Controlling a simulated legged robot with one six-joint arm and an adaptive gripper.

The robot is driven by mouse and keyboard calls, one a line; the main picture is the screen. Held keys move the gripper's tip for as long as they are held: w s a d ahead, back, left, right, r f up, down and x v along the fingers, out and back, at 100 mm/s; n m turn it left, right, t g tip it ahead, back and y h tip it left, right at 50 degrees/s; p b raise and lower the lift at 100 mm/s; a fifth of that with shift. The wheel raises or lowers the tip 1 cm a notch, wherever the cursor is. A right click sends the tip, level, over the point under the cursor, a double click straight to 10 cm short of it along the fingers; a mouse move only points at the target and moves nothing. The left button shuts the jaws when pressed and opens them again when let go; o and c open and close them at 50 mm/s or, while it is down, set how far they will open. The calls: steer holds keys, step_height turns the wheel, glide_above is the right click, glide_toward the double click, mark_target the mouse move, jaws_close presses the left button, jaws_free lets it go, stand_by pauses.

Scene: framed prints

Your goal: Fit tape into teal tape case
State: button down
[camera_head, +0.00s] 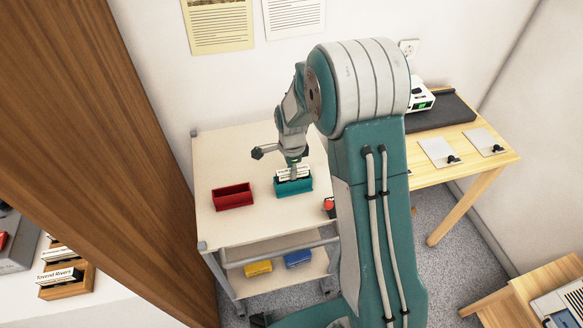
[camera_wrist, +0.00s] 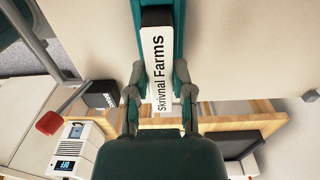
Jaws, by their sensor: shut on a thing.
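The tape (camera_wrist: 158,60) is a dark block with a white label reading "Skrivnal Farms" in the wrist view. My gripper (camera_wrist: 160,98) is shut on it, one finger at each side. The teal tape case (camera_head: 293,188) stands on the cart top in the head view, directly below my gripper (camera_head: 293,170). The tape's white label shows at the case's open top, above its rim. In the wrist view teal case walls (camera_wrist: 180,40) show alongside the tape. I cannot tell how deep the tape sits or whether it touches the case floor.
An open red case (camera_head: 232,196) stands left of the teal case on the beige cart top (camera_head: 225,160). A small dark and red object (camera_head: 329,206) is partly hidden by my arm. Yellow (camera_head: 258,268) and blue (camera_head: 298,258) cases lie on the lower shelf. A wooden table (camera_head: 462,135) stands right.

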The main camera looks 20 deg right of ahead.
steer(key=shift+f, duration=0.65)
steer(key=shift+c, duration=2.1)
jaws_free()
step_height(320, 180, up, 12)
steer(key=s+r+n+t, duration=0.2)
steer(key=s+r+n, duration=0.5)
steer(key=s, duration=0.5)
steer(key=s+r+n+t, duration=0.3)
steer(key=s+r+n, duration=0.5)
steer(key=s+n, duration=0.3)
steer(key=shift+s+r+t, duration=0.15)
steer(key=shift+s+t, duration=0.15)
steer(key=shift+s, duration=0.75)
